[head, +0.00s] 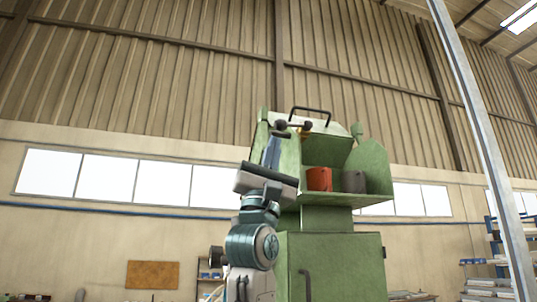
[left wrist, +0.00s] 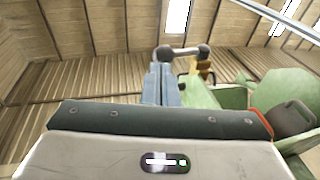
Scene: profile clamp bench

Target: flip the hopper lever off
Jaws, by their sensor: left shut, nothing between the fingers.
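The hopper lever (head: 294,124) is a short light bar with dark round ends, beside a yellow-orange mount (head: 304,132) on the upper part of a green machine (head: 330,262). In the left wrist view the lever (left wrist: 181,52) lies roughly level across the top of my fingers, with the mount (left wrist: 204,70) at its right. My left gripper (head: 272,143) points up, its blue-grey fingers shut and empty. Its fingertips (left wrist: 163,66) appear just below the lever's left knob; I cannot tell whether they touch. My right gripper is in neither view.
A black handle (head: 311,111) arches over the top of the machine. An orange bin (head: 319,179) and a grey bin (head: 354,182) stand on its green shelf, right of my gripper. A slanting metal post (head: 478,130) stands at the right. The space left of my arm looks open.

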